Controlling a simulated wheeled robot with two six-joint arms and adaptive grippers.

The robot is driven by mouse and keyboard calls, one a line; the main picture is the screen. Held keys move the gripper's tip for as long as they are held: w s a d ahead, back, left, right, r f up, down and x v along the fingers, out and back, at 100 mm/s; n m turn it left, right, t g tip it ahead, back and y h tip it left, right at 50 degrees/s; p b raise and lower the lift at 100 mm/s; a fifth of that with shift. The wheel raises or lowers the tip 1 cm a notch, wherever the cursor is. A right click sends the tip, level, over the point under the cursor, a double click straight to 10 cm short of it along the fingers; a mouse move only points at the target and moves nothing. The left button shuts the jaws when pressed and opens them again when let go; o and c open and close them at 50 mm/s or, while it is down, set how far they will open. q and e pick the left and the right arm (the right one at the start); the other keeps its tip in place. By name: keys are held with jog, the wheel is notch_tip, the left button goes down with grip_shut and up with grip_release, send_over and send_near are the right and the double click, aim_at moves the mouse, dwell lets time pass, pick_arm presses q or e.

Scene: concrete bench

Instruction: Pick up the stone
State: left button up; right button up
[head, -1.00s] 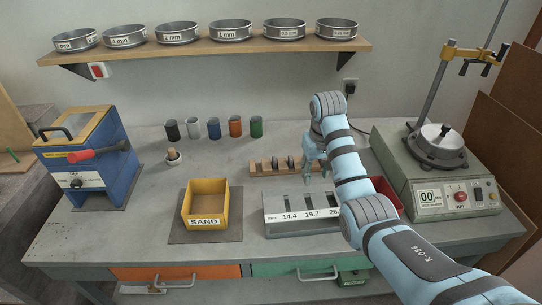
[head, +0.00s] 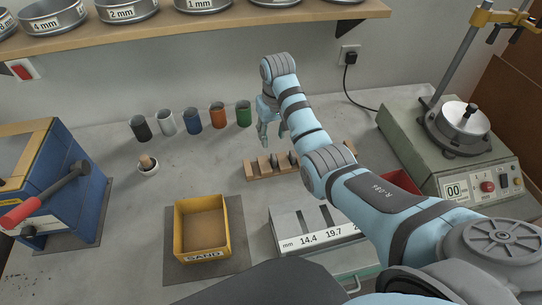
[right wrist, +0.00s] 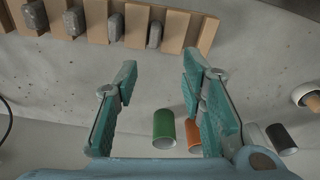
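Several grey stones stand in the slots of a wooden rack; one stone (right wrist: 154,35) is in the right wrist view. The rack (right wrist: 172,30) crosses the top left of that view, and in the head view the rack (head: 262,170) is partly hidden behind my right arm. My right gripper (head: 272,138) hangs on the wall side of the rack, near the green cup. In the right wrist view my right gripper (right wrist: 160,75) has its fingers wide apart with nothing between the tips, clear of the stones. My left gripper is not in view.
Behind are a green cup (head: 243,114), an orange cup (head: 218,115) and other cups, with a small mortar (head: 148,165) at left. In front are a sand box (head: 202,200) and a slotted gauge (head: 290,222). A green machine (head: 450,150) stands right; a sieve shelf (head: 200,30) hangs above.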

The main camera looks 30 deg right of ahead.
send_over(274, 157)
jog(key=f, duration=0.4)
jog(key=shift+s+a+b, duration=0.35)
jog(key=shift+b, duration=0.05)
jog(key=f, duration=0.2)
jog(key=f+b, duration=0.1)
jog(key=f, duration=0.1)
jog(key=w+f, duration=0.1)
jog(key=f, duration=0.1)
jog(key=shift+d+f+b, duration=0.3)
jog(key=shift+d+f, duration=0.05)
jog(key=shift+f, duration=0.05)
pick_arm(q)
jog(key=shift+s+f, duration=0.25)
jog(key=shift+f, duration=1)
pick_arm(e)
jog(key=shift+s+r, duration=0.15)
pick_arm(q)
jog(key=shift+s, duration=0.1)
pick_arm(e)
grip_shut()
